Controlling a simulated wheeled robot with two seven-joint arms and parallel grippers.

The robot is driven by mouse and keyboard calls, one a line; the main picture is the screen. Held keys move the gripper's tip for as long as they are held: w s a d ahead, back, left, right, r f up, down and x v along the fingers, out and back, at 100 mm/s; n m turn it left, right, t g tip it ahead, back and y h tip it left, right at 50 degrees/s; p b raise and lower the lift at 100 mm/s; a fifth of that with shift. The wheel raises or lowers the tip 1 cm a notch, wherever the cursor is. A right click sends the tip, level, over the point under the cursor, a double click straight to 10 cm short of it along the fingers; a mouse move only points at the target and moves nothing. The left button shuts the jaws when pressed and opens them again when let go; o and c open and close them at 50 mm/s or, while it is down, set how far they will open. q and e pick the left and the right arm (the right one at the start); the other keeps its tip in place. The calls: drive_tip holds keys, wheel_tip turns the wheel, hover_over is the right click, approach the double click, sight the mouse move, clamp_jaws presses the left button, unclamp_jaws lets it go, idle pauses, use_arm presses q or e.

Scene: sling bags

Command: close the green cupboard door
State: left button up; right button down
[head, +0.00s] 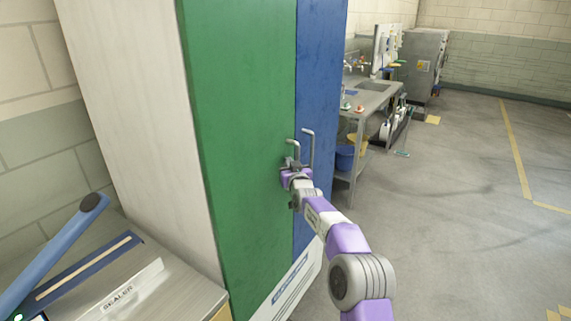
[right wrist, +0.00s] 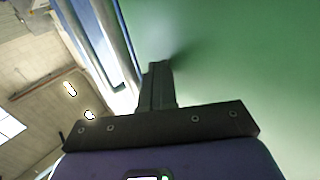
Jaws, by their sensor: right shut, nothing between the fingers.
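The green cupboard door (head: 245,130) is the left door of a tall cupboard and stands beside a blue door (head: 318,90). It looks about flush with the blue door; I cannot tell whether a small gap remains. Its bar handle (head: 293,150) is near its right edge. My right gripper (head: 289,166) is shut and empty, at the green door's face just below that handle. In the right wrist view the shut fingers (right wrist: 158,85) point at the green surface (right wrist: 240,60), very near or touching it. My left gripper is not in view.
A sealer with a blue lever (head: 60,245) sits on a bench at the lower left, beside the cupboard's pale side (head: 140,110). A steel sink table (head: 370,97) with a blue bucket (head: 345,157) stands beyond the cupboard. The floor at the right is clear.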

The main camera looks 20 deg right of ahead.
drive_tip(key=shift+a+r, duration=0.2)
drive_tip(key=shift+a, duration=0.05)
drive_tip(key=s, duration=0.7)
drive_tip(key=shift+s+a+f+b, duration=0.15)
drive_tip(key=shift+s+f+b, duration=0.1)
drive_tip(key=shift+b, duration=0.15)
drive_tip(key=s+a+f+g+y, duration=0.1)
drive_tip(key=s+a+f+g, duration=0.3)
drive_tip(key=f, duration=0.8)
drive_tip(key=s+a+f+g+y, duration=0.1)
drive_tip(key=s+a+f+g, duration=0.1)
drive_tip(key=s+f, duration=0.65)
drive_tip(key=s+a+f+g+y, duration=0.1)
drive_tip(key=s+a+f+g, duration=0.2)
drive_tip(key=f, duration=1.1)
drive_tip(key=s+a+f+g+y, duration=0.1)
drive_tip(key=s+a+f+g, duration=0.2)
drive_tip(key=s, duration=0.7)
drive_tip(key=s+a+f+m+g+y, duration=0.1)
drive_tip(key=s+a+f, duration=0.3)
drive_tip(key=s, duration=0.6)
drive_tip(key=s+a+f+g+y, duration=0.1)
drive_tip(key=s+a+f+g, duration=0.2)
drive_tip(key=s+f, duration=0.3)
drive_tip(key=s+g, duration=0.1)
drive_tip(key=s, duration=0.3)
drive_tip(key=shift+a+g, duration=0.2)
drive_tip(key=shift+g, duration=0.1)
